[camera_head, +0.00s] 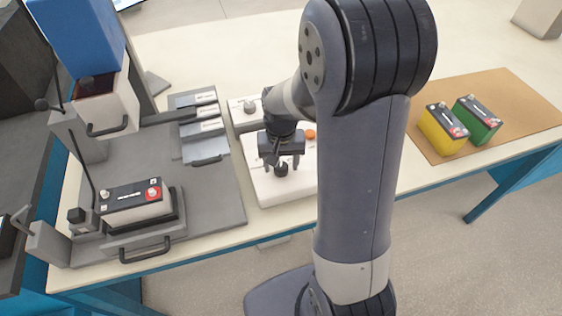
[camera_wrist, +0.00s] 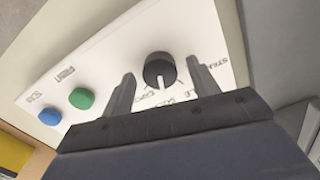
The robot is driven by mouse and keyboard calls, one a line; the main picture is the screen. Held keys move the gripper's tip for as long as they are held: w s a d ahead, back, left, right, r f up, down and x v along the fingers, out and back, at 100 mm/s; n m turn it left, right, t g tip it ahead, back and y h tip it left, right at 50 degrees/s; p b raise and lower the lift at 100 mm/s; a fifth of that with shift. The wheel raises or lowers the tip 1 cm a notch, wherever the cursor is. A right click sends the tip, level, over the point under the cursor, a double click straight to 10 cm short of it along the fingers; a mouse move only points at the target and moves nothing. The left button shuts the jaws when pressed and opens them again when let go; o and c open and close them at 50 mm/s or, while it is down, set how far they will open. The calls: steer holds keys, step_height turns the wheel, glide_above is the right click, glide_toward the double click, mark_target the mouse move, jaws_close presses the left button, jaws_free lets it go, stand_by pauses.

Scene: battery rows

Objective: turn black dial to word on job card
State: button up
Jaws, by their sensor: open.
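The black dial (camera_head: 281,170) is on the white control box (camera_head: 272,194), below my gripper (camera_head: 283,161). In the wrist view, the dial (camera_wrist: 159,68) sits between the two fingers of my gripper (camera_wrist: 160,70), which are open and apart from its sides. The dial's white pointer line points down in that view, toward the gripper body. Small words ring the dial on the white panel (camera_wrist: 110,62), but they are partly hidden and too blurred to read surely. I cannot make out a job card with a readable word.
A green button (camera_wrist: 81,98) and a blue button (camera_wrist: 50,116) sit beside the dial. A grey tray (camera_head: 215,200) with a battery (camera_head: 130,203) is at left. Yellow (camera_head: 440,132) and green (camera_head: 478,124) batteries stand on a brown mat (camera_head: 500,85) at right.

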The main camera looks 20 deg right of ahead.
mark_target(281, 166)
steer(key=shift+r, duration=0.1)
step_height(281, 166, up, 11)
steer(key=shift+f, duration=0.2)
stand_by(0.4)
step_height(281, 166, down, 11)
steer(key=shift+r, duration=0.1)
stand_by(0.3)
stand_by(0.3)
